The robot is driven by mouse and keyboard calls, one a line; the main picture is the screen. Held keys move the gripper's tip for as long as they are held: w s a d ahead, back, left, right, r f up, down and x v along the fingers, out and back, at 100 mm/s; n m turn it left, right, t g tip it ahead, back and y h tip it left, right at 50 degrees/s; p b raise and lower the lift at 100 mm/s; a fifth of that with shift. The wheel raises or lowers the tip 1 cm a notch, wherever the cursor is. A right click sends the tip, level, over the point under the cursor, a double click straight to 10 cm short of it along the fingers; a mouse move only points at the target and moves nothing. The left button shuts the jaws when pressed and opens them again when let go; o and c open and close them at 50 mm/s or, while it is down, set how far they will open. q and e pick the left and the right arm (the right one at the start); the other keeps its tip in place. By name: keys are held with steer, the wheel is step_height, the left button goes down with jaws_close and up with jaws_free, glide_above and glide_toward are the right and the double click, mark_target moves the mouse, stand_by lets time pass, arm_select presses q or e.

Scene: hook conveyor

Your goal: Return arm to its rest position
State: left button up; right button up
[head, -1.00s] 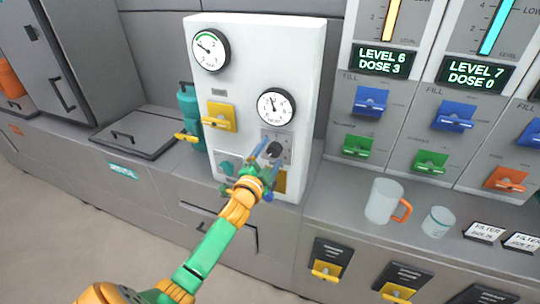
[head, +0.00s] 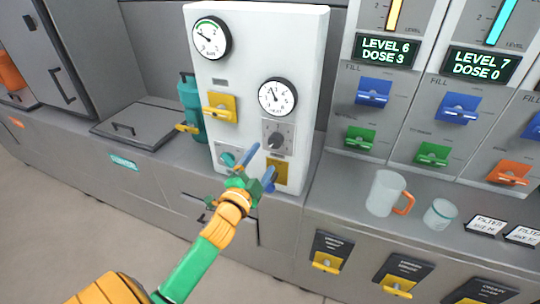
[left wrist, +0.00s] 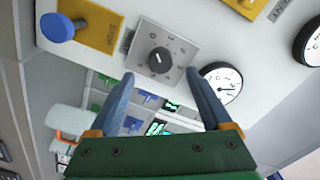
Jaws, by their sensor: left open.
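My left arm reaches in from the lower left of the head view. Its gripper (head: 260,168) has two blue fingers, held apart with nothing between them. It is in front of the lower part of the white panel (head: 235,70), just below the dark rotary knob (head: 277,139). In the left wrist view the open gripper (left wrist: 165,100) frames the knob (left wrist: 160,61) on its grey plate, with a visible gap to it. My right gripper is in no view.
The panel carries two gauges, the lower one (head: 277,97) near the knob, and a yellow lever (head: 220,107). A teal bottle (head: 191,105) stands left of it. A clear mug (head: 383,193) and a small cup (head: 440,214) stand on the counter at right.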

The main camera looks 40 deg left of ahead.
arm_select(q)
steer(key=f+g, duration=0.1)
steer(key=f, duration=0.3)
steer(key=s+f+n+g, duration=0.1)
steer(key=f, duration=0.3)
steer(key=d+f+g+h, duration=0.1)
steer(key=f, duration=0.4)
steer(key=shift+s+d+f+n, duration=0.1)
steer(key=shift+s+n, duration=0.2)
steer(key=shift+s, duration=0.05)
steer(key=s+d+f+n+g+h, duration=0.1)
steer(key=s+d+f+g, duration=0.2)
steer(key=f, duration=0.5)
steer(key=s+d+f+n+g+h, duration=0.1)
steer(key=s+f+g, duration=0.1)
steer(key=s+f, duration=0.45)
steer(key=s+d+f+n+g, duration=0.1)
steer(key=s+d+f+g, duration=0.1)
steer(key=s+f, duration=0.3)
steer(key=s+d+f+n+g+h, duration=0.1)
steer(key=s+d+f+g, duration=0.2)
steer(key=s, duration=0.9)
steer(key=s+d+f+n+g, duration=0.1)
steer(key=s+d+f+g, duration=0.1)
steer(key=s+f, duration=0.7)
steer(key=shift+s+d+g, duration=0.15)
steer(key=shift+d+g, duration=0.1)
steer(key=shift+g, duration=0.45)
